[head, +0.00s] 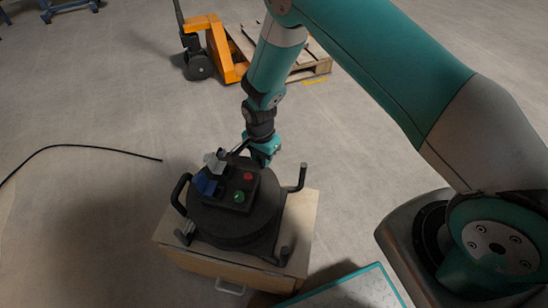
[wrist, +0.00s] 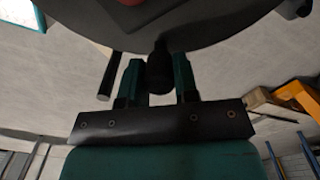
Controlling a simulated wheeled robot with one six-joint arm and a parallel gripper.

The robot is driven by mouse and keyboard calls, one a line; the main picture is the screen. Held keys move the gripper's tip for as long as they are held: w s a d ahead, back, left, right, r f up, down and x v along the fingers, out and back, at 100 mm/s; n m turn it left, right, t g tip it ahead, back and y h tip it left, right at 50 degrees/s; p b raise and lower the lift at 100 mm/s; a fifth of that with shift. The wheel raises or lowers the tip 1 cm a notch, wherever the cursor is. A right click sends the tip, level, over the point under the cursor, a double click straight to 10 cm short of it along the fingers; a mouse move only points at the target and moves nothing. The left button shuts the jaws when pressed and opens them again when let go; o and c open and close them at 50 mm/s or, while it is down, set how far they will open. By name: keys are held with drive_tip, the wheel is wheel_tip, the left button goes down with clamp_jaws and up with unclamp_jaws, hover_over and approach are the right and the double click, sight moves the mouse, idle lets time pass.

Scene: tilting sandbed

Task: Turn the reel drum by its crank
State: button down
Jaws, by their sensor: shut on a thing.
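The reel drum (head: 232,222) is a dark round drum in a black frame. A red button, a green button and blue and grey parts sit on its top face. Its dark rim (wrist: 215,35) fills the top of the wrist view. My gripper (head: 264,151) is at the drum's far side in the head view. In the wrist view its two teal fingers (wrist: 158,66) stand on either side of a black crank knob (wrist: 160,77) and are shut on it. The crank's arm is mostly hidden behind the drum and my gripper.
The drum stands on a wooden box (head: 303,222) with a pale handle. A black cable (head: 85,147) lies on the floor at left. An orange pallet jack (head: 219,50) and a wooden pallet (head: 315,65) are behind. A teal-edged panel (head: 345,290) is at the front. The floor at left is mostly clear.

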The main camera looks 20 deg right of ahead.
drive_tip(key=w+a+n, duration=0.2)
drive_tip(key=w+a+n+b, duration=0.1)
drive_tip(key=a+n, duration=0.1)
drive_tip(key=n, duration=0.1)
drive_tip(key=w+a+n, duration=0.2)
drive_tip(key=n, duration=0.1)
drive_tip(key=shift+w+a, duration=0.1)
drive_tip(key=shift+w, duration=0.2)
drive_tip(key=shift+w+a+n+b, duration=0.2)
drive_tip(key=shift+a+n+b, duration=0.1)
drive_tip(key=shift+a+n, duration=0.6)
drive_tip(key=shift+w+a+n+b, duration=0.2)
drive_tip(key=shift+a+n+b, duration=0.1)
drive_tip(key=shift+a+n, duration=0.55)
drive_tip(key=c, duration=0.9)
unclamp_jaws()
drive_tip(key=shift+o, duration=0.2)
wheel_tip(320, 180, up, 17)
drive_tip(key=p, duration=0.3)
drive_tip(key=shift+r, duration=0.2)
